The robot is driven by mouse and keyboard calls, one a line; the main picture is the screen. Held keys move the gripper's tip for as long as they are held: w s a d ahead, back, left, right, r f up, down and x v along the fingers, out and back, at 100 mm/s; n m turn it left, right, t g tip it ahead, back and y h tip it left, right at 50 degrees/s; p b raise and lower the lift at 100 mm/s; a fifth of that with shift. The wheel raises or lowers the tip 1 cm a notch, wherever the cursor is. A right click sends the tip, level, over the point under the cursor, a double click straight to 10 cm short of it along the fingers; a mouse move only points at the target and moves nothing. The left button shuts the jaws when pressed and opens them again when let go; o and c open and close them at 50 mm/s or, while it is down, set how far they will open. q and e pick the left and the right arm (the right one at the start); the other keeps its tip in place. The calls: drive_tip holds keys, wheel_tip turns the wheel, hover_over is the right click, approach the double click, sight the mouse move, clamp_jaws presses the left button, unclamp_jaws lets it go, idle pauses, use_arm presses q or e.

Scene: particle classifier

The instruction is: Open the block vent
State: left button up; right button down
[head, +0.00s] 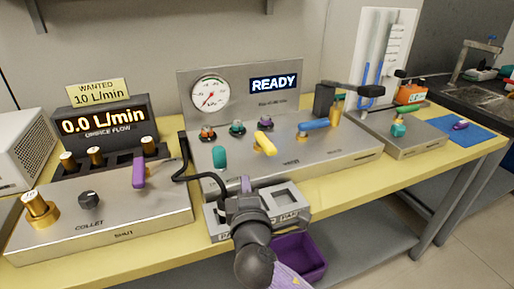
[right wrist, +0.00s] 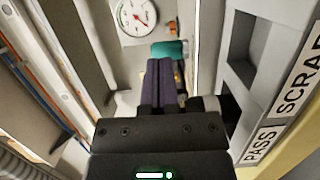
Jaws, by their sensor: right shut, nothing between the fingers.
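The steel block unit (head: 340,150) stands mid-bench with a gauge (head: 210,93) and a lit READY display (head: 275,84). Its front row has an upright teal handle (head: 219,157), a slanted yellow handle (head: 264,143) and a blue handle (head: 314,124). The labels are too small to tell which is the block vent. My right gripper (head: 246,184) is shut and empty, right of and nearer than the teal handle. In the right wrist view, its purple fingers (right wrist: 165,84) point towards the teal handle (right wrist: 168,49), apparently without holding it. My left gripper is not in view.
A grey PASS/SCRAP tray (head: 296,214) lies just under and right of my right gripper. A purple bin (head: 300,258) is below it. The flow unit (head: 110,215) reads 0.0 L/min at left. A black cable (head: 183,165) runs between the units.

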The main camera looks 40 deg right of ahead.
sight(258, 166)
drive_tip(key=shift+w, duration=0.15)
drive_tip(key=b+x, duration=0.2)
drive_tip(key=x, duration=0.3)
drive_tip(key=b+x, duration=0.2)
drive_tip(key=x, duration=0.3)
drive_tip(key=shift+f, duration=0.2)
drive_tip(key=d, duration=0.1)
drive_tip(key=s+d, duration=0.1)
drive_tip(key=shift+d+r, duration=0.1)
drive_tip(key=shift+d, duration=0.25)
drive_tip(key=shift+s+d, duration=0.1)
drive_tip(key=shift+d, duration=0.4)
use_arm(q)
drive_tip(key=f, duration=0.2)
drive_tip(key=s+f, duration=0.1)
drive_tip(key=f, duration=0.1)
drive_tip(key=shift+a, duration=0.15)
use_arm(e)
drive_tip(key=shift+r, duration=0.1)
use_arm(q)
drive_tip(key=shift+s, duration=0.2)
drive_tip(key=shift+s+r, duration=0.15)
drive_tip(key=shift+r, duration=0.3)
use_arm(e)
drive_tip(key=shift+s+d+n+t+y, duration=0.25)
drive_tip(key=shift+n+t+y, duration=0.2)
drive_tip(key=shift+y, duration=0.25)
